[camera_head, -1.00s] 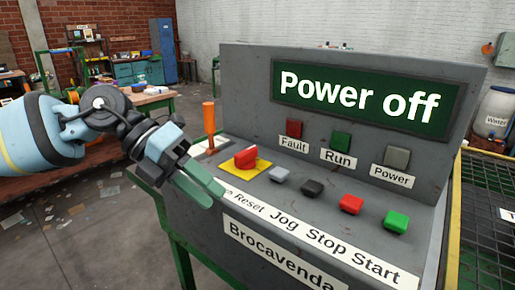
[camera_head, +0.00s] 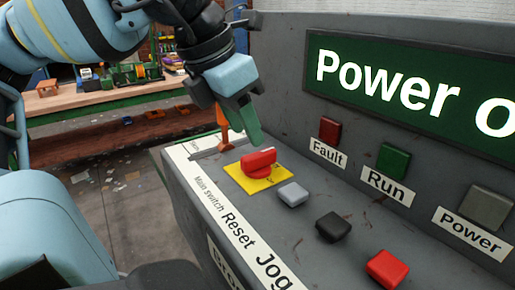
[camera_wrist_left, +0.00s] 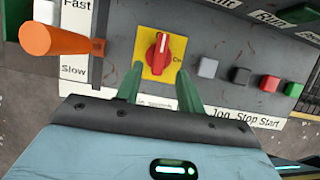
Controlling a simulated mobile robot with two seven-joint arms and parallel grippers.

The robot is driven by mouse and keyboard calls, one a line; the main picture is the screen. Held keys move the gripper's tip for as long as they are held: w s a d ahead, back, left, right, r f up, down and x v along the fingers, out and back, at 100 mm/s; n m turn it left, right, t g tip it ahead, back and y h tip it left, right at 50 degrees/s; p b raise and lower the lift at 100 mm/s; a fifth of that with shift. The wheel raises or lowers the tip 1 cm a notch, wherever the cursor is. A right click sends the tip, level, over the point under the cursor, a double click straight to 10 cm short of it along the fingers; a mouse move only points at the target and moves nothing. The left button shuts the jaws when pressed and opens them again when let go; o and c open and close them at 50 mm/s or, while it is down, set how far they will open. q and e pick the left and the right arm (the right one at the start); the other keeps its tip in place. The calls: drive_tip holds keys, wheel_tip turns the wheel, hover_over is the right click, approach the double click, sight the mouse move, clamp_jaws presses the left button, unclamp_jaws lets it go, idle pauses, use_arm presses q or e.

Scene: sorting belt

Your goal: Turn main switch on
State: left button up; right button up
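My left gripper (camera_head: 248,128) is just above and behind the knob in the head view. In the wrist view its two green fingers (camera_wrist_left: 160,88) are apart with nothing between them, and the knob lies beyond their tips. The green display (camera_head: 420,90) reads "Power o", cut off by the picture's edge. My right gripper is not in view.
An orange lever (camera_head: 222,122) stands close to the switch, beside the gripper. Grey (camera_head: 293,194), black (camera_head: 332,227) and red (camera_head: 388,269) buttons run to the right. Fault (camera_head: 330,130), Run (camera_head: 393,160) and Power (camera_head: 488,207) lamps sit on the upright face.

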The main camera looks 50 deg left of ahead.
sight(258, 153)
use_arm(q)
drive_tip(key=x, duration=0.6)
drive_tip(key=shift+w, duration=0.1)
clamp_jaws()
